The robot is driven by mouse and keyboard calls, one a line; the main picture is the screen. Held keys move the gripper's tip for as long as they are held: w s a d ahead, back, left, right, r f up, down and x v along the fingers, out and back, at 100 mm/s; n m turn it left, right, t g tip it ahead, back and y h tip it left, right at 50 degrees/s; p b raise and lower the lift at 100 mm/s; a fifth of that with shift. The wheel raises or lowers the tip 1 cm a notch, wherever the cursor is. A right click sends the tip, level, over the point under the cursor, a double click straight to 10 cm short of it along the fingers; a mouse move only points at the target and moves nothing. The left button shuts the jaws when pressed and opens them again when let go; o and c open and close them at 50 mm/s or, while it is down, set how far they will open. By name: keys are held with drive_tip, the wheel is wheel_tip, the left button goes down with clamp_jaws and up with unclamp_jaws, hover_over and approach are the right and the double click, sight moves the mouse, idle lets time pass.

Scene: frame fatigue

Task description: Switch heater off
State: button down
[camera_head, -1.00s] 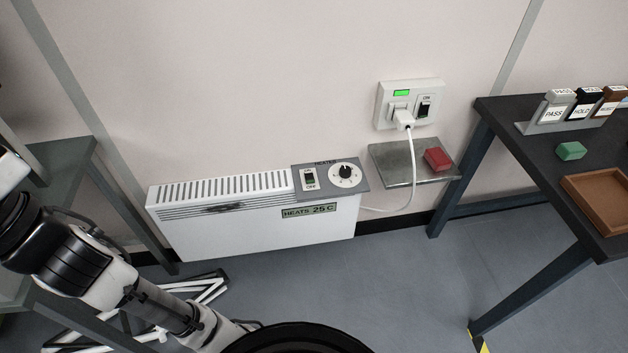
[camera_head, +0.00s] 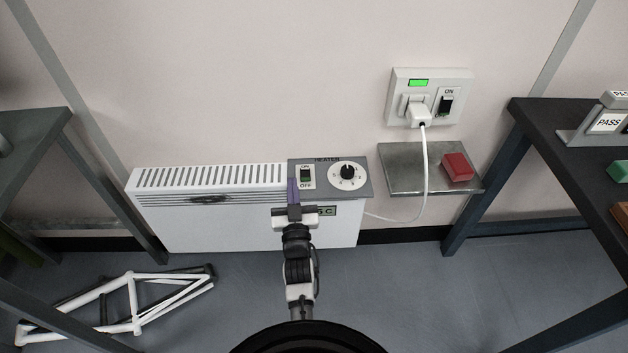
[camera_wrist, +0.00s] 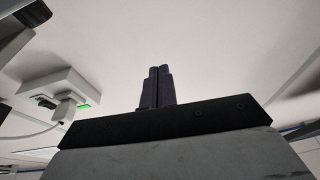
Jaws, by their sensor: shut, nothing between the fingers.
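The white heater (camera_head: 200,225) stands against the wall in the head view. Its grey control panel (camera_head: 330,187) carries a rocker switch (camera_head: 306,175) marked ON above and OFF below, and a round dial (camera_head: 347,176). My gripper (camera_head: 293,187) is shut and empty, in front of the panel's left edge, just below and left of the rocker switch. Whether it touches the panel cannot be told. In the wrist view the closed fingers (camera_wrist: 157,86) point toward the wall.
A wall socket (camera_head: 430,97) with a plugged-in white cord, its own switch and a green light is up right. A metal shelf (camera_head: 405,178) holds a red block (camera_head: 457,167). A dark table stands right. A bicycle frame (camera_head: 130,301) lies on the floor, left.

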drive_tip(key=d+f+h, duration=0.1)
drive_tip(key=d+f, duration=0.2)
drive_tip(key=f, duration=0.1)
drive_tip(key=shift+s+d+f+m+g, duration=0.3)
drive_tip(key=shift+s+d+f+g, duration=0.05)
drive_tip(key=shift+s+g, duration=0.05)
wheel_tip(320, 180, up, 2)
hover_over(307, 186)
drive_tip(key=w, duration=0.1)
drive_tip(key=shift+w, duration=0.1)
drive_tip(key=f, duration=0.2)
drive_tip(key=shift+s+f, duration=0.4)
drive_tip(key=shift+s+f+p, duration=0.1)
drive_tip(key=shift+f+p, duration=0.2)
drive_tip(key=shift+f, duration=0.3)
drive_tip(key=shift+f, duration=0.1)
